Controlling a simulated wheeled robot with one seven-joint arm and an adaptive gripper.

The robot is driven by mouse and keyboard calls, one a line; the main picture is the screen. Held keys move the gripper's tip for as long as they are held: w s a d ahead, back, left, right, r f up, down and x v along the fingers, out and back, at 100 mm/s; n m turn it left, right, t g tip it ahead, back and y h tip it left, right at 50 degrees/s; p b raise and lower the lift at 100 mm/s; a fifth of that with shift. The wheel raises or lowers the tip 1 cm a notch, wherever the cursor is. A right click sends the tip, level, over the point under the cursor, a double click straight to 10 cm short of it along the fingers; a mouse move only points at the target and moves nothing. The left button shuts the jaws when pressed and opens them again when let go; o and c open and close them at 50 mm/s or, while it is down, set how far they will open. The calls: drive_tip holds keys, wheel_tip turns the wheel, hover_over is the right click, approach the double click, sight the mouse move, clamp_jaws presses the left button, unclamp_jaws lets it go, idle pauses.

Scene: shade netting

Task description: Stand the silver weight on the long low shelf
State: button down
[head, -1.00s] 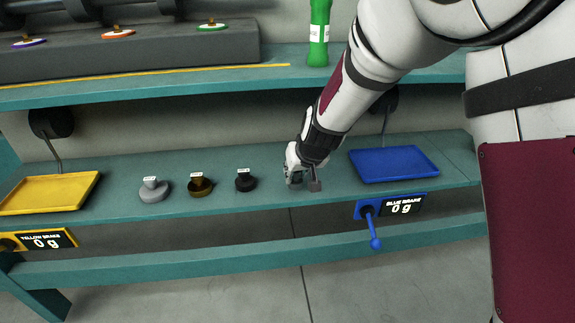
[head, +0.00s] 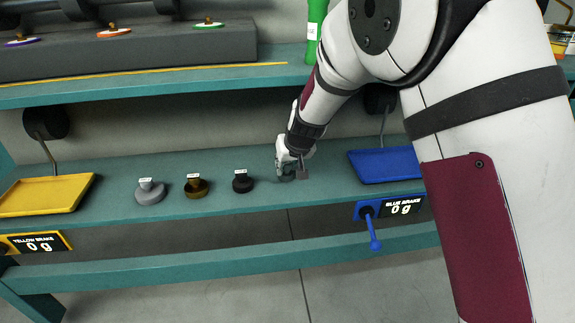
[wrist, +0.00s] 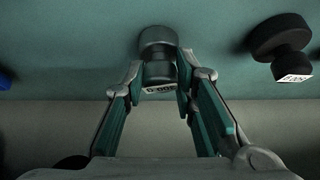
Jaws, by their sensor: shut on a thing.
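The silver weight (wrist: 158,40), a shiny grey piece with a wide base, a narrower knob and a white label, is between the fingers of my gripper (wrist: 158,78) in the wrist view. My gripper is shut on its knob. The weight looks upright, at or just above the long low shelf (head: 330,190); I cannot tell whether it touches. In the head view my gripper (head: 290,174) is low over this shelf, between the black weight (head: 242,182) and the blue tray (head: 388,164), and mostly hides the held weight.
A brass weight (head: 196,188) and a matt grey weight (head: 150,192) stand left of the black one. A yellow tray (head: 45,194) is at the far left. An upper shelf (head: 190,83) overhangs behind, with a green bottle (head: 314,32).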

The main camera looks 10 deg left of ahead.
drive_tip(key=c, duration=1.3)
unclamp_jaws()
drive_tip(key=shift+f, duration=0.1)
drive_tip(key=shift+r, duration=0.35)
drive_tip(key=p+v, duration=0.4)
drive_tip(key=v, duration=0.7)
drive_tip(key=shift+s+d+r, duration=0.2)
drive_tip(key=shift+r, duration=0.05)
